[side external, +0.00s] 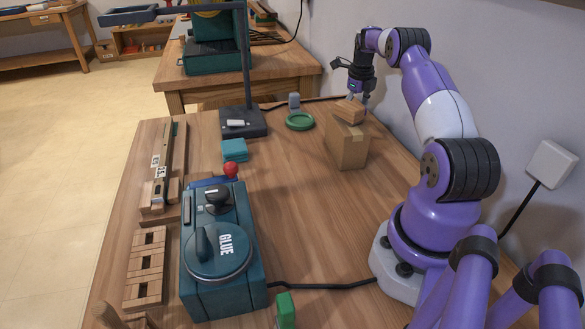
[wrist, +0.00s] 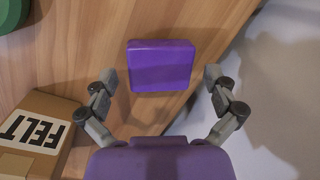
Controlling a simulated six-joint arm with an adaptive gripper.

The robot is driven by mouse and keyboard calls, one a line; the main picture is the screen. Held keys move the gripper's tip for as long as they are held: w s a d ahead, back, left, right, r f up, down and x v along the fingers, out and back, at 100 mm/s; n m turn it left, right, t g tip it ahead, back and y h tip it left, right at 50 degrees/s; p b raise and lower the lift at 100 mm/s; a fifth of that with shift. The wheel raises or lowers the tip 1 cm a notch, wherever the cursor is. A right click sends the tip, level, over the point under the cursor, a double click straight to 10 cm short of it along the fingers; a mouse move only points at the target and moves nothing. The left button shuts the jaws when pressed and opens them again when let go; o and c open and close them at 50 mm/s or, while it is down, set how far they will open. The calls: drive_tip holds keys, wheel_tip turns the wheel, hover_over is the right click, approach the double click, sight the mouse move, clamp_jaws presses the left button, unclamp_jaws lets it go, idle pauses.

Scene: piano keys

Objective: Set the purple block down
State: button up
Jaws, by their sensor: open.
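The purple block (wrist: 160,65) shows in the wrist view as a square with rounded corners, in front of the wooden table (wrist: 75,50). It appears to lie on the table, close to the edge by the wall. My gripper (wrist: 160,77) is open, with one finger on each side of the block and a visible gap on both sides. In the side external view my gripper (side external: 359,97) points down behind the cardboard box at the far right of the table. The block cannot be made out there; the box and gripper seem to hide it.
The cardboard box marked FELT (wrist: 38,135) stands close to my left finger; it also shows in the side view (side external: 347,147). The teal glue machine (side external: 222,262) stands in front. The middle of the table is clear.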

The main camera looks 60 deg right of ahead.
wheel_tip(320, 180, up, 12)
drive_tip(key=a, duration=0.2)
drive_tip(key=w+a+r+n+t, duration=0.1)
drive_tip(key=w+a+r+n, duration=0.25)
drive_tip(key=a+n, duration=0.55)
drive_tip(key=w+a+r+n+t, duration=0.1)
drive_tip(key=w+a+r+n, duration=0.1)
drive_tip(key=a+r+n, duration=0.6)
drive_tip(key=s+a+f+n+t, duration=0.1)
drive_tip(key=s+a+f+n, duration=0.1)
drive_tip(key=a+n, duration=0.5)
drive_tip(key=s+a+f+n+t+y, duration=0.1)
drive_tip(key=s+a+f+n, duration=0.2)
drive_tip(key=s+a+n, duration=0.2)
drive_tip(key=s+a+f+n, duration=0.2)
drive_tip(key=s+a+n, duration=0.2)
drive_tip(key=a+n, duration=0.6)
drive_tip(key=shift+s+a+f+t+y, duration=0.2)
drive_tip(key=shift+a+f+t+y, duration=0.1)
drive_tip(key=shift+a+t, duration=0.1)
